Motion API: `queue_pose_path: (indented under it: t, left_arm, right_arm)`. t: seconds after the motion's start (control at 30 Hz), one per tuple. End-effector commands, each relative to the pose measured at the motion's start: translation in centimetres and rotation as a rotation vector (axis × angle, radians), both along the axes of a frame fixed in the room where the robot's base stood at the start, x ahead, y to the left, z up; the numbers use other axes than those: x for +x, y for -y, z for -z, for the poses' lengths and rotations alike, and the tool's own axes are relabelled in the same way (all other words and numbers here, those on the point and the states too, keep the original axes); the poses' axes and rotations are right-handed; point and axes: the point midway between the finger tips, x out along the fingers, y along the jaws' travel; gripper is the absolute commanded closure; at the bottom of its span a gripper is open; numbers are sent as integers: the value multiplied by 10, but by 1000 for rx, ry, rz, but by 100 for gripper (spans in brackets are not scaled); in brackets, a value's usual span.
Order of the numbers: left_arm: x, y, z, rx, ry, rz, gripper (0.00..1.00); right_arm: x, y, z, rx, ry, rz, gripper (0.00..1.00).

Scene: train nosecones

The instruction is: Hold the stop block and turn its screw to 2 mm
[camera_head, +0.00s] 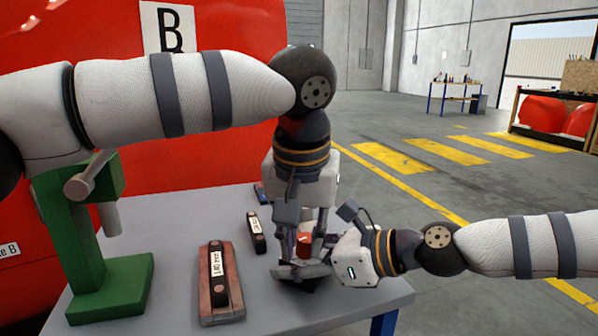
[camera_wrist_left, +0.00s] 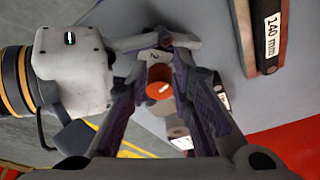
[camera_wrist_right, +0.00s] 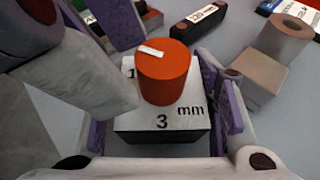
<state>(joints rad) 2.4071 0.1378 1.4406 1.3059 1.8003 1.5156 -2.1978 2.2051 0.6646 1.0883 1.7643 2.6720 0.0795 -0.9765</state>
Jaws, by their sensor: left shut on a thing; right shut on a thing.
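The stop block (camera_wrist_right: 140,122) has a pale top plate; 1, 3 and mm are readable in the right wrist view, and a 2 in the left wrist view. Its orange screw (camera_wrist_right: 165,80) stands upright on the plate, with a white mark pointing to the upper left there. The screw also shows in the left wrist view (camera_wrist_left: 159,80). My right gripper (camera_head: 302,270) is shut on the block, a finger along each side. My left gripper (camera_head: 304,238) comes from above, shut with its fingers around the screw; the exact contact is hidden.
The grey table (camera_head: 185,210) carries a brown tray (camera_head: 205,301) with a 140 mm bar (camera_head: 218,265), a 120 mm bar (camera_head: 257,233) and a green stand (camera_head: 112,285). A red nosecone (camera_head: 235,135) stands behind. The table's front right corner is clear.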

Motion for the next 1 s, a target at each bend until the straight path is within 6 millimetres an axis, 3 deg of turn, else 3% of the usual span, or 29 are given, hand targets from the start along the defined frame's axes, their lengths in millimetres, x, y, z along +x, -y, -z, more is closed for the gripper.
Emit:
queue_pose_path:
  t: [0.03, 0.6, 1.0]
  left_arm:
    - [-3, 9, 6, -14, -11, 19, 100]
    - [-12, 9, 8, -11, -15, 23, 100]
    - [-9, 7, -51, -10, -3, 9, 100]
  right_arm:
    - [-5, -5, 4, -2, -8, -16, 89]
    - [-7, -7, 4, 0, -10, -22, 89]
    - [-5, -4, 5, -3, -10, -14, 89]
